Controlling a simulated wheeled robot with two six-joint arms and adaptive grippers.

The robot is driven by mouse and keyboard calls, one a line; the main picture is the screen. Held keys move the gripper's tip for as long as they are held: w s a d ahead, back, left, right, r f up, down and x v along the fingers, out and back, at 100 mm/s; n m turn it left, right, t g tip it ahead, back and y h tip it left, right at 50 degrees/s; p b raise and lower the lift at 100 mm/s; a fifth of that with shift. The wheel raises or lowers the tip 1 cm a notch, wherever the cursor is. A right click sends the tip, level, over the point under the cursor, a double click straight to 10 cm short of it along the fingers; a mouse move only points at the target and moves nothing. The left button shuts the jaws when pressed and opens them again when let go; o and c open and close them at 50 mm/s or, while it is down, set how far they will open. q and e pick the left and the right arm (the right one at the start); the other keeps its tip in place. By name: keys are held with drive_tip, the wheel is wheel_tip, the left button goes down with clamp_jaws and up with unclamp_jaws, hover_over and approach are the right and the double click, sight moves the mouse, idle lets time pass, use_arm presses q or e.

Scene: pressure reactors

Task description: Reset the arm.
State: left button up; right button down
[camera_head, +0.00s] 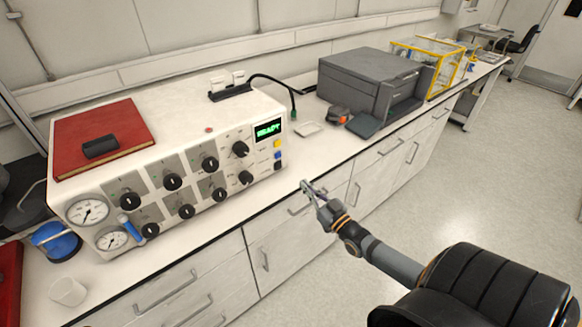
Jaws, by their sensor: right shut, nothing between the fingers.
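My right gripper (309,188) reaches in from the lower right and hangs in front of the counter's front edge, near the drawers. It is shut and empty. It is apart from the reactor control box (180,165), a white unit with several black knobs, two round gauges and a green display (268,129) reading "READY". My left gripper is not in view.
A red book (85,130) with a black object lies on the box. A dark printer (368,85) and a yellow-framed case (440,62) stand farther right on the counter. The floor at right is clear.

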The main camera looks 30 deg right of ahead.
drive_tip(key=s+d+f+g+h, duration=0.1)
drive_tip(key=s+f+g, duration=0.25)
drive_tip(key=f, duration=0.65)
drive_tip(key=s+d+f+m+g+h, duration=0.15)
drive_tip(key=s+f, duration=0.25)
drive_tip(key=f, duration=0.6)
drive_tip(key=s+d+f+g+h, duration=0.1)
drive_tip(key=s+f+g, duration=0.3)
drive_tip(key=f, duration=0.6)
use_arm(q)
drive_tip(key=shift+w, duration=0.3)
use_arm(e)
drive_tip(key=s+a+f+g, duration=0.3)
drive_tip(key=s+f, duration=0.3)
drive_tip(key=s, duration=0.3)
drive_tip(key=s+a+f+g, duration=0.3)
drive_tip(key=s+a+f, duration=0.2)
drive_tip(key=s, duration=0.5)
drive_tip(key=s+a+f+g, duration=0.3)
drive_tip(key=s+a+f, duration=0.1)
drive_tip(key=s+f, duration=0.4)
drive_tip(key=shift+s+a+f+n+g+y, duration=0.25)
drive_tip(key=shift+s+n+y, duration=0.2)
drive_tip(key=shift+s, duration=0.45)
